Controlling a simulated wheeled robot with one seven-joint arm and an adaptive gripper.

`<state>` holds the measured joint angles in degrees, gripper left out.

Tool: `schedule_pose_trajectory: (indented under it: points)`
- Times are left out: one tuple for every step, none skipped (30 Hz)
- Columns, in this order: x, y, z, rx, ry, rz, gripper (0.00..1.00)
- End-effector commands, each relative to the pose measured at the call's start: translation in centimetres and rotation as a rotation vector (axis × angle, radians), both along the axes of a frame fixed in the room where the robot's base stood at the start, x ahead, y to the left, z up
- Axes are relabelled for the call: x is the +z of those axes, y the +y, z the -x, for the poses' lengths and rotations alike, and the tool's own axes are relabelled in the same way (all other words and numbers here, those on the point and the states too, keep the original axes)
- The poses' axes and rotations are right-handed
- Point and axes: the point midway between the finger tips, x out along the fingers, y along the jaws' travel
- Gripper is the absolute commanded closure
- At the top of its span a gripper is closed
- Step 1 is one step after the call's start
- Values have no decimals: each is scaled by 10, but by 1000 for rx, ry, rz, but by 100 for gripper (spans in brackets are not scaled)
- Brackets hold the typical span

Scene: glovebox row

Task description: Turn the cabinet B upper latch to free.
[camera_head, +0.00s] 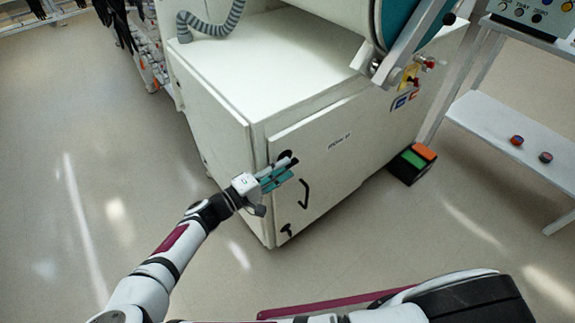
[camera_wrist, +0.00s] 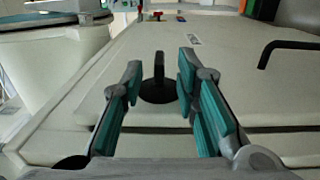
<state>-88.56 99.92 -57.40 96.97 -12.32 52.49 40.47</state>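The upper latch is a black round base with an upright black tab (camera_wrist: 158,72) on the door (camera_head: 330,150) of a white cabinet. In the head view it shows as a dark spot (camera_head: 285,155) near the door's upper left corner, partly covered by my gripper (camera_head: 288,169). My gripper has teal finger pads and is open. In the wrist view its fingertips (camera_wrist: 161,70) stand apart, left and right of the tab, with gaps visible. Contact cannot be told. The door looks shut, and its label is too small to read.
A black bar handle (camera_head: 304,193) and a lower latch (camera_head: 286,229) are on the same door. A black box with green and orange tops (camera_head: 411,162) stands on the floor at right. A white shelf (camera_head: 500,125) holds two small round items. The floor at left is clear.

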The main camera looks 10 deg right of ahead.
Motion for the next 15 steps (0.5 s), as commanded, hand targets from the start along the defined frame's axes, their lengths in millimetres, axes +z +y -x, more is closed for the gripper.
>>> schedule_pose_trajectory:
  points:
    - [0,11,5,4,0,-2,72]
    - [0,16,8,4,0,-2,72]
    - [-1,24,12,4,2,-3,72]
    - [-1,29,16,3,1,-2,72]
    - [-1,34,19,4,2,-3,72]
    - [-1,42,23,3,0,-2,72]
    - [-1,47,26,4,1,-3,72]
    - [-1,51,29,2,0,-2,72]
    - [-1,57,32,2,1,-2,72]
    - [-1,61,35,1,1,-1,72]
    - [-2,65,37,2,1,-2,72]
    - [-2,69,40,1,1,-1,72]
    - [-1,72,42,0,0,-1,72]
    - [-1,75,43,1,0,-1,72]
    - [-2,77,44,1,0,-1,72]
